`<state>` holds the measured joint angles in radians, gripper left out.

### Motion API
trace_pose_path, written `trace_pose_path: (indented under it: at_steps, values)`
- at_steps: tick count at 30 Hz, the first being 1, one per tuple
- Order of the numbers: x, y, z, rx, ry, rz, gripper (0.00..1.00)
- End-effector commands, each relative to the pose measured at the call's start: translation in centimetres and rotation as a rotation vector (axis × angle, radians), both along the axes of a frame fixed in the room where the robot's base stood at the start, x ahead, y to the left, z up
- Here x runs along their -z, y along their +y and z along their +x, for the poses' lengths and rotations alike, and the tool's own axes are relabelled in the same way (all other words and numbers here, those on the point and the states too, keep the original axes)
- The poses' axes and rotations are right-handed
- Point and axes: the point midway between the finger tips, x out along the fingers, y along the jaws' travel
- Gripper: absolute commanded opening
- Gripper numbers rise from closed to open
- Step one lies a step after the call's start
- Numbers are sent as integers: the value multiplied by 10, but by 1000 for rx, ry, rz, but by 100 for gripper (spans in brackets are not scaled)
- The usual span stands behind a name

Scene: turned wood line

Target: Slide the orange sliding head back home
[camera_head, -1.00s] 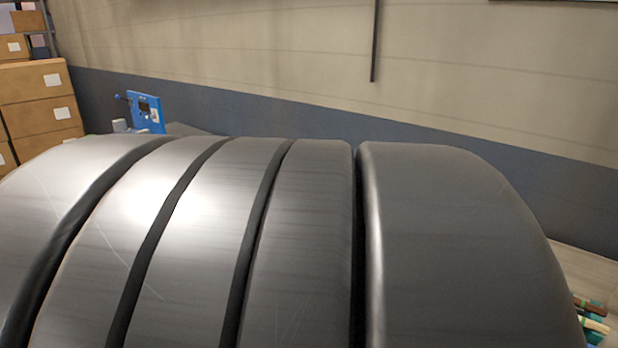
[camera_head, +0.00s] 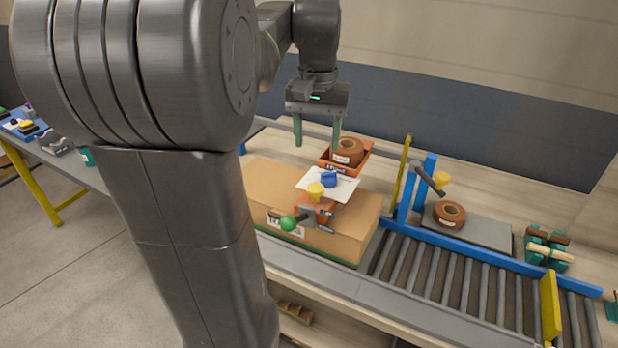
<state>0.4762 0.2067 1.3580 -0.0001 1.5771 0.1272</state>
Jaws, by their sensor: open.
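The orange sliding head (camera_head: 313,210) appears over the front of the cardboard box (camera_head: 268,180), near the middle of the picture. A yellow knob (camera_head: 316,191) is on top of it, and a dark lever with a green ball (camera_head: 289,223) is at its left. Its track is not clearly visible. My gripper (camera_head: 317,143) is above and behind the head, pointing down, with its two green fingers apart and nothing between them. It appears apart from the head.
An orange tray (camera_head: 359,169) with a brown roll (camera_head: 347,151) is behind the box. White paper and a blue object (camera_head: 328,179) lie near the head. Right are a blue frame (camera_head: 413,190), another brown roll (camera_head: 449,214) and a roller conveyor (camera_head: 455,285). My arm hides the left middle.

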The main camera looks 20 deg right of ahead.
Motion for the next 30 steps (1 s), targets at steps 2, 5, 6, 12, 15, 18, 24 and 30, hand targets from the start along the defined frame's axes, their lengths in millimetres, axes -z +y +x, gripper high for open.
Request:
trace_pose_path:
  at_steps: [2, 5, 6, 12, 15, 18, 24, 30]
  values:
    - [17, 1, 0, -1, 5, 2, 55]
    - [40, 1, -1, -2, 6, 3, 55]
    - [49, 1, -1, -2, 5, 2, 55]
    - [87, 1, 0, -3, 2, 0, 55]
    - [100, 1, 0, -3, 1, 1, 55]
    - [109, 1, 0, -3, 1, 1, 55]
    - [115, 1, 0, -4, -2, -1, 55]
    - [115, 1, 0, -3, -2, -1, 51]
